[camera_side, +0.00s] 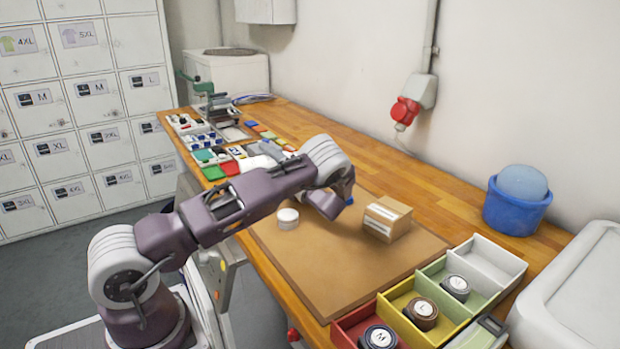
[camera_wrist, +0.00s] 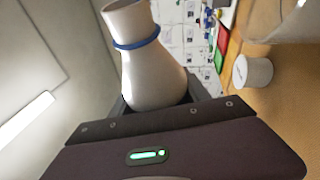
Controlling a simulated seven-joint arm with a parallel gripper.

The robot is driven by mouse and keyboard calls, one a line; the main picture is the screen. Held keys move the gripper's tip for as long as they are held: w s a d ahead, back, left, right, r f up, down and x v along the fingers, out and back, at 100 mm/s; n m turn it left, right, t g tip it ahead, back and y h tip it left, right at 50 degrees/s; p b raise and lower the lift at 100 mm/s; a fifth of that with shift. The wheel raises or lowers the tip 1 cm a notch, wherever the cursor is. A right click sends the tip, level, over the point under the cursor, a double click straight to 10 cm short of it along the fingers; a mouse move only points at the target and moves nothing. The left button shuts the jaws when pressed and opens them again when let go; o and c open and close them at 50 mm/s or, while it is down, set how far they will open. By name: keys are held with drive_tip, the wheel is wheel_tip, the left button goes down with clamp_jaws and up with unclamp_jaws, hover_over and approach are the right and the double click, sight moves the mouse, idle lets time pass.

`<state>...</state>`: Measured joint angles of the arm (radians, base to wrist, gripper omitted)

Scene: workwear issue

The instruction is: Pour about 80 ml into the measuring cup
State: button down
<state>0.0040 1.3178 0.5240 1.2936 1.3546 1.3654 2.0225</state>
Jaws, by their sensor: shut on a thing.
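My gripper (camera_wrist: 157,100) is shut on a pale flask (camera_wrist: 150,75) with a narrow neck and a blue band, in the wrist view. The jaws grip its wide lower body; the neck points to the top of that picture. What is in the flask cannot be seen. In the side view my wrist (camera_side: 326,180) is bent down over the brown mat, and the flask is mostly hidden there. A small white round cup (camera_side: 288,219), seemingly the measuring cup, stands on the mat left of my wrist. It also shows in the wrist view (camera_wrist: 253,72), apart from the flask.
A cardboard box (camera_side: 387,219) stands right of my wrist on the mat (camera_side: 345,270). Coloured bins (camera_side: 427,293) with rolled items are at the front right, a blue tub (camera_side: 516,205) behind them. Colour samples (camera_side: 215,172) and small parts lie further back. The mat's front is clear.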

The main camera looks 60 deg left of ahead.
sight(259, 164)
drive_tip(key=shift+s+a, duration=0.25)
drive_tip(key=shift+s, duration=0.5)
drive_tip(key=shift+s+m+y, duration=0.1)
drive_tip(key=shift+m+y, duration=0.2)
drive_tip(key=shift+m, duration=0.4)
idle(1.5)
drive_tip(key=shift+s+r+n, duration=0.1)
drive_tip(key=shift+n, duration=0.6)
drive_tip(key=n+h, duration=0.1)
drive_tip(key=f+n, duration=0.1)
drive_tip(key=shift+s+f+n+h, duration=0.2)
drive_tip(key=shift+s+n+h, duration=0.2)
drive_tip(key=shift+w+f+n+g+h, duration=0.15)
drive_tip(key=shift+f+n+h, duration=0.1)
drive_tip(key=shift+f+n, duration=0.35)
drive_tip(key=shift+w+f+n+g+h, duration=0.15)
drive_tip(key=shift+f+n+h, duration=0.1)
drive_tip(key=shift+f+n, duration=0.35)
drive_tip(key=shift+s, duration=0.1)
